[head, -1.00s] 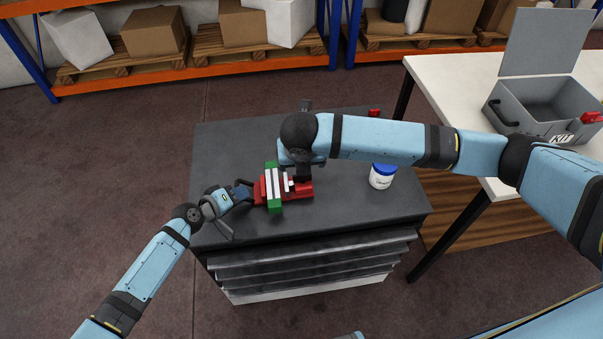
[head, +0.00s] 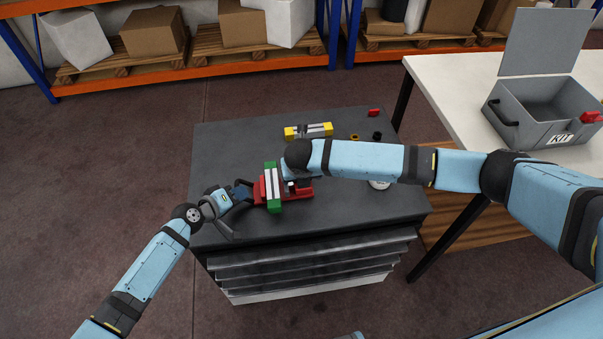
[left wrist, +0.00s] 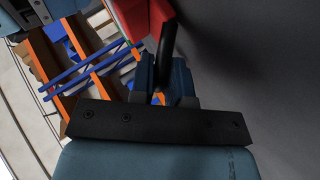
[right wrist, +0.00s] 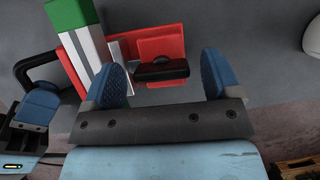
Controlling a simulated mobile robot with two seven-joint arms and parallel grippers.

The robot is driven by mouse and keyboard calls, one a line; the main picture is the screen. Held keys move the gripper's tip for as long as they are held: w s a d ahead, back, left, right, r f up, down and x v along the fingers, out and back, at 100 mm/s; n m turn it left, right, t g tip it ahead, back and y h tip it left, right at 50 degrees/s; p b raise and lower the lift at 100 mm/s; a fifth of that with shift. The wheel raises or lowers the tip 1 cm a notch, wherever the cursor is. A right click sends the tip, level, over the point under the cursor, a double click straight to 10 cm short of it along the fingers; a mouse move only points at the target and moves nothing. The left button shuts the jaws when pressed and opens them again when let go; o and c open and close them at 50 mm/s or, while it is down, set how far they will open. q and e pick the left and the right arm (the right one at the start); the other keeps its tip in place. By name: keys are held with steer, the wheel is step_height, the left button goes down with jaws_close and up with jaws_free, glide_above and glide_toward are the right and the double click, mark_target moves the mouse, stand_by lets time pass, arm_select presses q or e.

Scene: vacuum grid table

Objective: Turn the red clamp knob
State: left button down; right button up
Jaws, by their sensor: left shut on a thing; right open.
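The red clamp (head: 302,197) lies on the dark cabinet top, with a green block with white strips (head: 272,203) in it. The right wrist view shows the red clamp body (right wrist: 163,45), the green block (right wrist: 68,14) and a dark knob (right wrist: 160,71). My right gripper (right wrist: 163,68) is open, with one finger on each side of the knob; a gap shows on both sides. In the head view my right arm hides much of the clamp's right end. My left gripper (head: 243,192) is shut on the clamp's black handle (left wrist: 166,45) at the left end.
A yellow and grey piece (head: 308,131), a small yellow ring (head: 355,137), a black part (head: 377,136) and a red part (head: 374,113) lie at the cabinet's back. A white jar (head: 379,185) is mostly behind my right arm. A grey kit box (head: 545,115) stands on the right table.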

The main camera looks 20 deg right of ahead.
steer(key=c, duration=0.9)
steer(key=shift+c, duration=0.2)
